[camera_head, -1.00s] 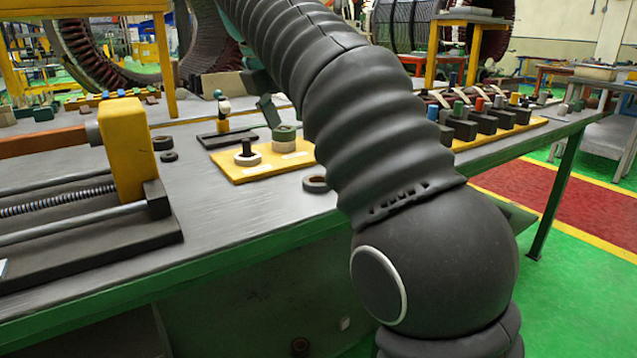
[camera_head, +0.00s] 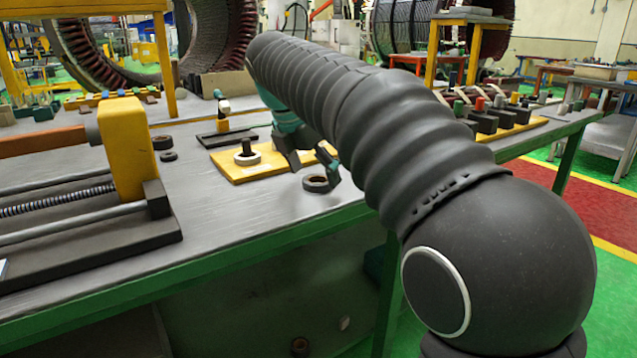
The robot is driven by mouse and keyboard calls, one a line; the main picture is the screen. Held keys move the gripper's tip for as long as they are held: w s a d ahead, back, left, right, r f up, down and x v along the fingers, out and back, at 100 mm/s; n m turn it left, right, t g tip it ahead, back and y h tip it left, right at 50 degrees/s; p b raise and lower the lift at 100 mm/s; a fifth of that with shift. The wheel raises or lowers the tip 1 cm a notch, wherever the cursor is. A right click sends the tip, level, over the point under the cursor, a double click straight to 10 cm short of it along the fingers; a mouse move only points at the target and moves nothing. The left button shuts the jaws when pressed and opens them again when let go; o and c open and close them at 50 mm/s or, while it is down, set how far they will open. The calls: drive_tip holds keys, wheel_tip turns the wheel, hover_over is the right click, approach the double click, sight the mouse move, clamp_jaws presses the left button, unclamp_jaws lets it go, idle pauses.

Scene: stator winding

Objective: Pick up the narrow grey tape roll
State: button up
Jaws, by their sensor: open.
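A narrow grey tape roll (camera_head: 318,186) lies flat on the grey bench top, near its front edge and just off the corner of a yellow board. My gripper (camera_head: 314,168) is open and points down just behind and above this roll, with one finger to the left and one to the right. No tape shows between the fingers. I cannot tell whether a fingertip touches the roll. My sleeved arm covers the bench to the right of it.
The yellow board (camera_head: 228,172) holds a pale roll (camera_head: 246,160) around a dark peg. Dark rolls (camera_head: 163,143) lie further left, beside a yellow clamp block (camera_head: 124,150). Dark blocks with coloured pegs (camera_head: 485,121) stand right.

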drive_tip(key=shift+f, duration=0.3)
drive_tip(key=c, duration=1.1)
drive_tip(key=shift+c, duration=0.2)
